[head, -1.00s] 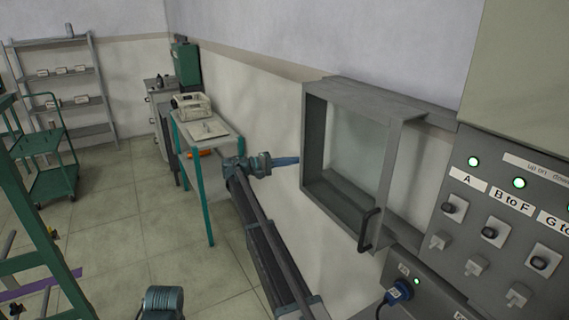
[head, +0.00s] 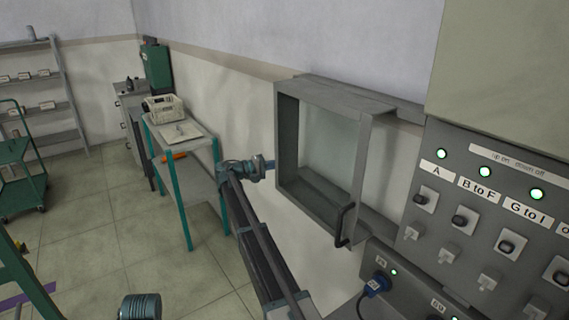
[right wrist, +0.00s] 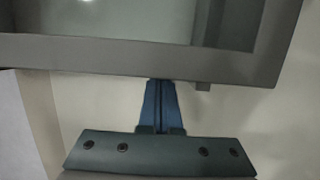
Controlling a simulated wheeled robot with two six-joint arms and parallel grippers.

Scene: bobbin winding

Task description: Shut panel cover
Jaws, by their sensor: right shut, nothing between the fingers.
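The panel cover is a deep grey box frame (head: 368,165) with a clear window (head: 330,150) and a black handle (head: 345,225) at its lower right. It stands open at the wall, left of the switch panel (head: 480,200). In the right wrist view, a grey edge of the cover (right wrist: 130,52) crosses the top. My right gripper (head: 268,165) is at the cover's left edge in the head view. Its shut blue fingers (right wrist: 159,90) reach that edge in the right wrist view, with nothing between them. I cannot tell whether they touch it.
Green carts and grey shelves (head: 30,90) are farther left. Floor between is clear.

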